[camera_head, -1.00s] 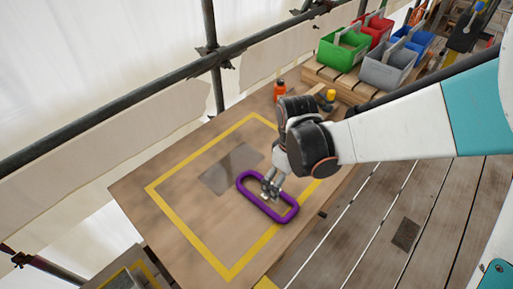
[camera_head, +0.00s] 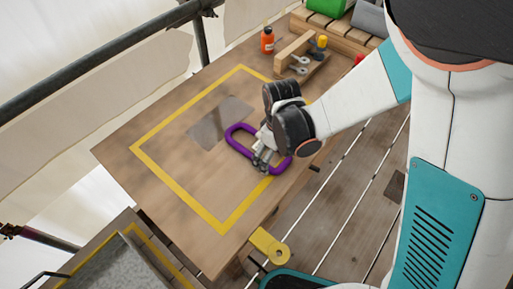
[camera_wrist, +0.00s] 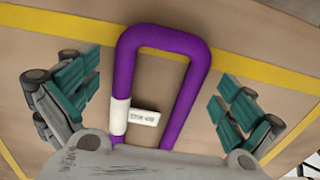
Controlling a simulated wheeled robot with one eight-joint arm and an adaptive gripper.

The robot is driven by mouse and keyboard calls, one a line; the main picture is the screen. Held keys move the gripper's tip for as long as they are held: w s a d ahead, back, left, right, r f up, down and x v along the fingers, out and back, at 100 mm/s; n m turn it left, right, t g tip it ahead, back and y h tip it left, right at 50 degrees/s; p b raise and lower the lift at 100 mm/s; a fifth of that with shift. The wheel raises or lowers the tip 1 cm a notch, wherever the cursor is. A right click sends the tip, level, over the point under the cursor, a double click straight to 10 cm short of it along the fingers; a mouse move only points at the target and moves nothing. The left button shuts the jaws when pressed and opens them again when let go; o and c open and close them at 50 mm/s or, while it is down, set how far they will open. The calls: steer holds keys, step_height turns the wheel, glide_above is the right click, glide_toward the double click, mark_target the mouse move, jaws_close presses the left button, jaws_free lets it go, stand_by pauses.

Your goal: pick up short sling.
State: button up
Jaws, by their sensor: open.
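My gripper (camera_head: 264,160) is low over the right part of the sling in the head view. In the wrist view my gripper (camera_wrist: 160,98) is open, with one green-padded finger to each side of the loop. Neither finger touches the sling in that view.
The wooden table (camera_head: 130,160) has a dark patch (camera_head: 220,122) beside the sling. An orange bottle (camera_head: 267,40) and a wooden holder with tools (camera_head: 300,62) stand at the far end. A yellow bracket (camera_head: 270,245) sits at the near edge. The left part of the table is clear.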

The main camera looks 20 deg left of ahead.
steer(key=c, duration=1.1)
